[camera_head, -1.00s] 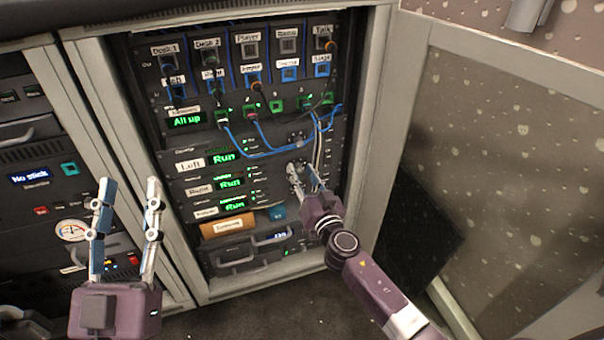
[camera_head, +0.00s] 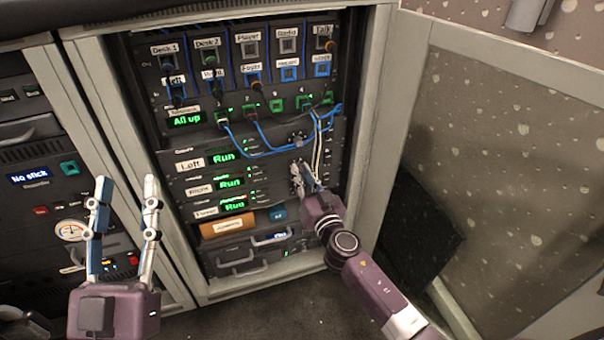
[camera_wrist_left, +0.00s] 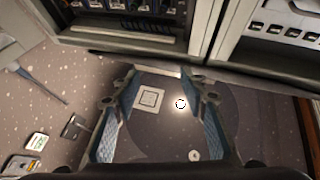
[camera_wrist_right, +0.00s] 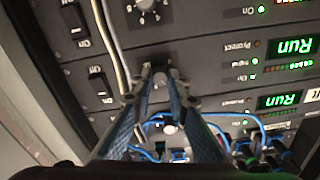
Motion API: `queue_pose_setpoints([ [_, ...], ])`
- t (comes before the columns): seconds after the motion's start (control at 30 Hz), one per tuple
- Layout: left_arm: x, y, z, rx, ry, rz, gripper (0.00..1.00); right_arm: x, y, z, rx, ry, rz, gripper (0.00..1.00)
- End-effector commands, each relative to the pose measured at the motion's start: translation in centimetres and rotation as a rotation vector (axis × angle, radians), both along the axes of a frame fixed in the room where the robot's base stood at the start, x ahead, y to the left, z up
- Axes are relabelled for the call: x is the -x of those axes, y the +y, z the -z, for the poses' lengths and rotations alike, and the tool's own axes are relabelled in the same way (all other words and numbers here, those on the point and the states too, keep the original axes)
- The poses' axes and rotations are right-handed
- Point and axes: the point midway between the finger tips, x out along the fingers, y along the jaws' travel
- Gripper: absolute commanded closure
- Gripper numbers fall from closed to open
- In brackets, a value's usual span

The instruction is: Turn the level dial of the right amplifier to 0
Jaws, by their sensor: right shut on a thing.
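The right amplifier (camera_head: 199,188) is the rack row labelled "Right", with a green "Run" display (camera_head: 230,182). My right gripper (camera_head: 302,172) is at the right part of this row. In the right wrist view, which shows the panel upside down, my right gripper (camera_wrist_right: 160,76) is shut on the amplifier's level dial (camera_wrist_right: 160,70). The fingertips hide most of the dial, and I cannot read its setting. My left gripper (camera_head: 125,182) is open and empty, apart from the rack, over the left cabinet's front.
The left amplifier (camera_head: 190,163) is above; another amplifier's dial (camera_wrist_right: 147,5) shows beyond the fingertips. Pale cables (camera_wrist_right: 115,45) hang beside my right fingers. Blue cables (camera_head: 260,152) loop above. The open cabinet door (camera_head: 500,170) stands at the right.

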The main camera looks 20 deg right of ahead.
Motion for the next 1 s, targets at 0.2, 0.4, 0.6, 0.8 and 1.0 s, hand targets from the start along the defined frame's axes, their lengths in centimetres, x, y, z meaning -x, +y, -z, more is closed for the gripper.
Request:
queue_pose_setpoints([
  [0.2,1.1,0.1,-1.8,0.026,-0.089,0.006,0.60,0.0,0.0,0.1,0.157,-0.006,0.001,1.00],
  [0.4,1.8,0.1,-2.6,0.040,-0.137,0.008,0.60,0.0,0.1,0.0,0.343,-0.012,0.000,1.00],
  [0.6,2.2,0.2,-3.0,0.047,-0.161,0.009,0.60,0.0,0.1,0.0,0.534,-0.018,0.001,1.00],
  [0.8,2.3,0.2,-3.2,0.049,-0.172,0.010,0.60,0.0,0.1,0.0,0.724,-0.025,0.001,1.00],
  [1.0,2.4,0.2,-3.2,0.050,-0.173,0.010,0.60,0.0,0.2,0.0,0.914,-0.031,0.000,1.00],
])
